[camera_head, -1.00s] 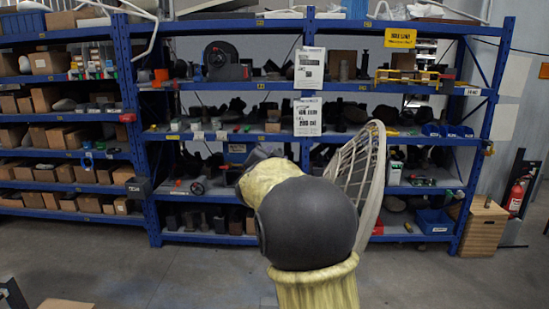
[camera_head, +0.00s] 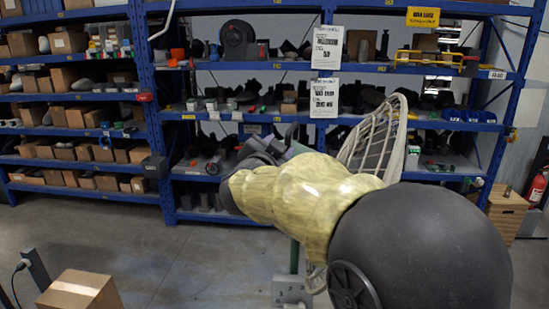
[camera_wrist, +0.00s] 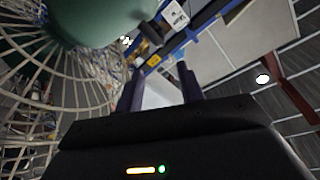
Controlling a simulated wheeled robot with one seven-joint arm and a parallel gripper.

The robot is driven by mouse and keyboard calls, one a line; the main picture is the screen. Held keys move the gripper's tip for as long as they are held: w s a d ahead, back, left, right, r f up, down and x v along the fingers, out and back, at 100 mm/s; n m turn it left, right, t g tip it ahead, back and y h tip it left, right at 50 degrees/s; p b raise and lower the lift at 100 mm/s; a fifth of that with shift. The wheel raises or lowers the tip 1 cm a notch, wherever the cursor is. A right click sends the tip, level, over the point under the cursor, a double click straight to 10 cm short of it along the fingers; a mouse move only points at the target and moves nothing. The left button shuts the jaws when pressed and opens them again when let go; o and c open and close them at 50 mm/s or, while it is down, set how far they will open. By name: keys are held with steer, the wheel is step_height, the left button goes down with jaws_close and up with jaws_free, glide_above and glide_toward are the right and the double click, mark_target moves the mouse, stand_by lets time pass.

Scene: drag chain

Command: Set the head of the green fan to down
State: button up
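The green fan is partly hidden behind my arm. In the camera_head view its pale wire cage (camera_head: 372,143) stands upright and is seen at an angle above my arm, and a green post (camera_head: 294,256) shows below my arm. In the camera_wrist view the rounded green fan head (camera_wrist: 98,20) fills the top left, with the wire cage (camera_wrist: 60,95) along the left side. My gripper (camera_wrist: 157,78) has its two dark fingers apart, with nothing seen between them. The fan head is to the left of and above the fingers in that view; I cannot tell whether they touch.
Blue shelving (camera_head: 160,130) with boxes and dark parts spans the back. A cardboard box (camera_head: 80,290) is at the lower left. A wooden crate (camera_head: 506,212) and red extinguisher (camera_head: 537,187) are at the right. Grey floor is clear between the box and shelving.

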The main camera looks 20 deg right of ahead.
steer(key=v, duration=0.3)
steer(key=shift+w, duration=0.1)
stand_by(0.3)
steer(key=a+f+n+g+y, duration=0.1)
steer(key=a+f+n+y, duration=0.2)
steer(key=f, duration=0.3)
steer(key=s+a+f+n+y, duration=0.1)
steer(key=a+f+n+y, duration=0.15)
steer(key=f+y, duration=0.2)
steer(key=a+f+n+g+y, duration=0.1)
steer(key=a+f+n+y, duration=0.1)
steer(key=f+n, duration=0.35)
steer(key=s+f+n+g+y, duration=0.1)
steer(key=s+f+n+g, duration=0.1)
steer(key=s+f+g, duration=0.7)
steer(key=s+d+f, duration=0.1)
steer(key=s+f, duration=0.7)
steer(key=s, duration=0.1)
steer(key=shift+s+f+n+g, duration=0.2)
steer(key=shift+f+n+g, duration=0.2)
steer(key=shift+c, duration=0.2)
